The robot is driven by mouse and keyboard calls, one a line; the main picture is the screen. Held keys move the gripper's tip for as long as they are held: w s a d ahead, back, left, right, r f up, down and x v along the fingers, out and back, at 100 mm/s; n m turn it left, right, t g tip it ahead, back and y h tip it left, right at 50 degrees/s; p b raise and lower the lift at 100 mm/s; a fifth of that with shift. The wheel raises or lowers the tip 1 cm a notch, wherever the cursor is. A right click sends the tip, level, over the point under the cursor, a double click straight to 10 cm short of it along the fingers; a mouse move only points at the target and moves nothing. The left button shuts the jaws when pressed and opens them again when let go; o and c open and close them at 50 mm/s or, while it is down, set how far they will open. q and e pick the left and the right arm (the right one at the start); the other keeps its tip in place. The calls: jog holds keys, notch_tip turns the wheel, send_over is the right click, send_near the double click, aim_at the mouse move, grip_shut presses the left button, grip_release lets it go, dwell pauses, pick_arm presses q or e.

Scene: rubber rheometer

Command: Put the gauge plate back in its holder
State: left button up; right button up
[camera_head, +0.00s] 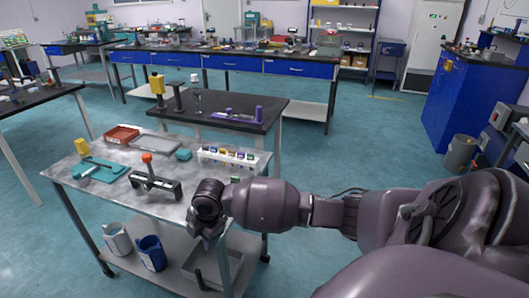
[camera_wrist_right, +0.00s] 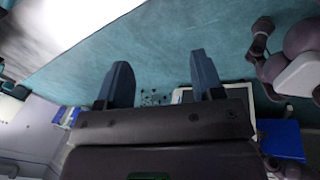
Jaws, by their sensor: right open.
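On the grey cart top, a dark slotted block (camera_head: 170,188) carries an upright piece with an orange-red knob (camera_head: 147,158). I cannot tell whether this block is the holder. A flat grey tray-like piece (camera_head: 155,145) lies behind it; no piece is clearly identifiable as the gauge plate. My right gripper (camera_head: 203,238) is at the cart's front right corner, to the right of the dark block, pointing down. In the right wrist view its two fingers (camera_wrist_right: 162,82) are apart with nothing between them. My left gripper is in neither view.
A red tray (camera_head: 122,134), a teal device (camera_head: 98,169) and a white rack of small coloured items (camera_head: 228,154) also occupy the cart top (camera_head: 118,202). White and blue jugs (camera_head: 151,253) stand on its lower shelf. A dark table (camera_head: 226,112) stands behind. Open floor lies right.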

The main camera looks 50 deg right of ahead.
jog(key=s+a+f+m+t+y, duration=0.2)
jog(key=s+a+f+m+t, duration=0.25)
jog(key=s+f+m, duration=0.45)
jog(key=s+d+f+m+t+h, duration=0.1)
jog(key=s+d+m+t+h, duration=0.2)
jog(key=s+m, duration=0.5)
jog(key=s, duration=0.8)
jog(key=shift+f+m+t, duration=0.15)
jog(key=shift+m+t, duration=0.15)
jog(key=shift+t, duration=0.05)
jog(key=shift+d, duration=0.1)
